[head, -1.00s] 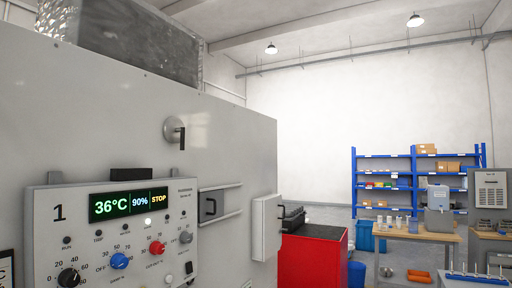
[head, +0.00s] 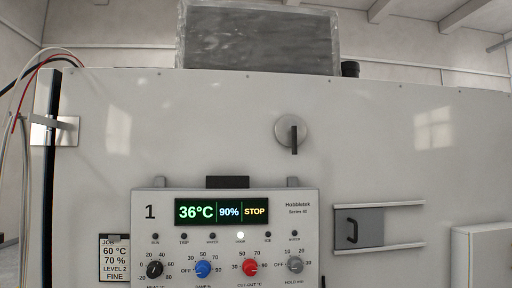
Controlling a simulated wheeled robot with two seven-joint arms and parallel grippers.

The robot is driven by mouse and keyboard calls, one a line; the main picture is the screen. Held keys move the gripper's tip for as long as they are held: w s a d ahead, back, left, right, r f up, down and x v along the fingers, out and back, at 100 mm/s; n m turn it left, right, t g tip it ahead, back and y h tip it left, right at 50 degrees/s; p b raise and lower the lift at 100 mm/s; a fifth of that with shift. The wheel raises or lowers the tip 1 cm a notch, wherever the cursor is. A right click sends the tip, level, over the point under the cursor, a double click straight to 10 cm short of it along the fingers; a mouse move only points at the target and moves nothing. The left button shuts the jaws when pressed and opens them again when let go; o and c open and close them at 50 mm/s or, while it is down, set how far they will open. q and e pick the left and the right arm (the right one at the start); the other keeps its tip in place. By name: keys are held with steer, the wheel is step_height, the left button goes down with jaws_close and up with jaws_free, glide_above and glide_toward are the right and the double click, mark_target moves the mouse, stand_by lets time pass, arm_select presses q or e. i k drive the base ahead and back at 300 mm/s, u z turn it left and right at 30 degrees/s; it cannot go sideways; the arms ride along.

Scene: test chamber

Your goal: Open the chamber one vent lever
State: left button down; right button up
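Chamber one (head: 400,140) is a large pale grey cabinet that fills most of the head view. A round metal disc with a black lever (head: 294,139) is on its front wall, above the control panel; it looks like the vent lever. The black bar hangs straight down from the disc's middle. The control panel (head: 165,235) is marked 1, and its display (head: 221,212) reads 36°C, 90% and STOP. Neither of my grippers is in view.
A sliding plate with a black handle (head: 351,231) sits between two rails right of the panel. A white box (head: 482,255) juts out at the lower right. A job card (head: 114,259) is left of the panel. Cables (head: 22,130) hang at the far left.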

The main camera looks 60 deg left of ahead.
mark_target(293, 130)
steer(key=u, duration=0.7)
steer(key=i, duration=0.6)
steer(key=u, duration=0.55)
